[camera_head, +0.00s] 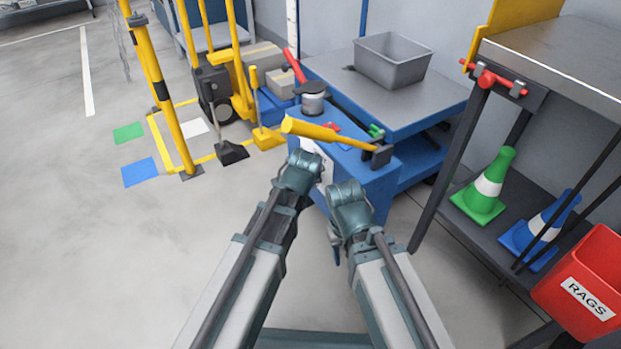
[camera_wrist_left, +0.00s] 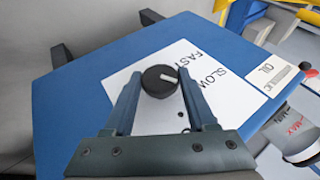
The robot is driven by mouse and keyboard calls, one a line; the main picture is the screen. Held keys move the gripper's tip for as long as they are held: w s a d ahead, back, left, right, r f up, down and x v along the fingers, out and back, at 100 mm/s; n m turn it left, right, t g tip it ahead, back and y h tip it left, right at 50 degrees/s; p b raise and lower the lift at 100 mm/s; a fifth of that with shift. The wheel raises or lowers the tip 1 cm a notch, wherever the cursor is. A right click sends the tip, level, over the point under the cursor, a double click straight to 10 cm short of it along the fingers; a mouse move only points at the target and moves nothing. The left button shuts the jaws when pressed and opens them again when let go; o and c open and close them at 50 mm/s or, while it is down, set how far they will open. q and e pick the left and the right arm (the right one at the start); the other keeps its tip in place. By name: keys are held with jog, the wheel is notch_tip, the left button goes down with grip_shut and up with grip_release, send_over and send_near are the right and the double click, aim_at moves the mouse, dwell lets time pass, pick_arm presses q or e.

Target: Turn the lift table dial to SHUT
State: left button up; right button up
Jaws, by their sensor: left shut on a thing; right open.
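In the left wrist view a round black dial (camera_wrist_left: 160,82) with a white pointer mark sits on a white plate (camera_wrist_left: 215,103) on a blue panel (camera_wrist_left: 75,100). The pointer faces right, toward the printed words FAST and SLOW; I cannot read SHUT. My left gripper (camera_wrist_left: 160,78) has one finger on each side of the dial and is shut on it. In the head view the blue cabinet (camera_head: 372,182) shows its white plate (camera_head: 318,160) beside my left wrist, and the dial is hidden. My right gripper (camera_head: 335,252) is open, low in front of the cabinet.
A grey bin (camera_head: 392,60) stands on the blue platform behind. A dark shelf with green (camera_head: 486,187) and blue cones and a red RAGS bin (camera_head: 585,285) is right.

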pick_arm(q)
jog(key=shift+s, duration=0.1)
pick_arm(e)
jog(key=shift+f, duration=0.35)
pick_arm(q)
jog(key=o, duration=1.3)
jog(key=shift+o, duration=0.2)
pick_arm(e)
jog(key=shift+r, duration=0.1)
